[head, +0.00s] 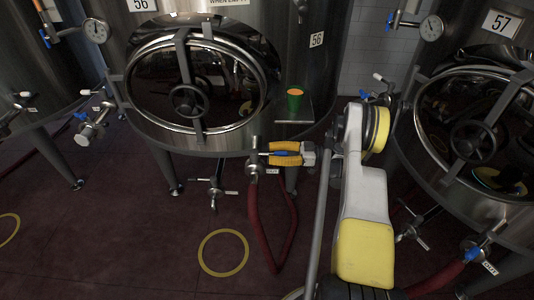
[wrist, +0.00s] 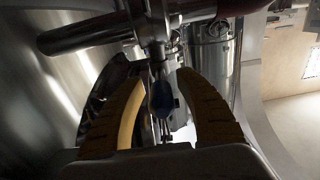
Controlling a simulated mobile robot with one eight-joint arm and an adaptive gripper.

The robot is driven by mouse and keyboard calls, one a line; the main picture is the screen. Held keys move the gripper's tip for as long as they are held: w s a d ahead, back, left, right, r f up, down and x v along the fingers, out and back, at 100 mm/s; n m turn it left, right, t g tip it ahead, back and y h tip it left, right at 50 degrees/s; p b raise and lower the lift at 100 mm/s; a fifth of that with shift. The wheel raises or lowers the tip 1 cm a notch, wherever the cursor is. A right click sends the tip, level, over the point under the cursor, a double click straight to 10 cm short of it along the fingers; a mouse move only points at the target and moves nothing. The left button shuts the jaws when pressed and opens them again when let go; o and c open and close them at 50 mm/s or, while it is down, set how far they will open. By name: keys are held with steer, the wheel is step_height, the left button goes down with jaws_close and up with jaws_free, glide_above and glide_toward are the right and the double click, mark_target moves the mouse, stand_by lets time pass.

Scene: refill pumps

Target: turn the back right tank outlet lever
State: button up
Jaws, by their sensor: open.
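My gripper (head: 270,153) reaches left from my arm to the outlet of the tank marked 56 (head: 225,147). Its two orange-yellow fingers are open, one on each side of a blue lever handle (head: 278,154). In the wrist view, my gripper (wrist: 160,82) has the blue lever handle (wrist: 163,98) between its fingers, with gaps visible on both sides. The metal outlet valve (head: 254,165) stands just left of the fingertips, above a red hose. The lever's far end is partly hidden by the fingers.
A green cup (head: 295,99) stands on a small shelf (head: 295,113) above my gripper. A red hose (head: 262,230) hangs below the outlet to the floor, near a yellow floor ring (head: 223,253). The tank marked 57 (head: 455,175) stands at right.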

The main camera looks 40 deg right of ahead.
steer(key=v, duration=1)
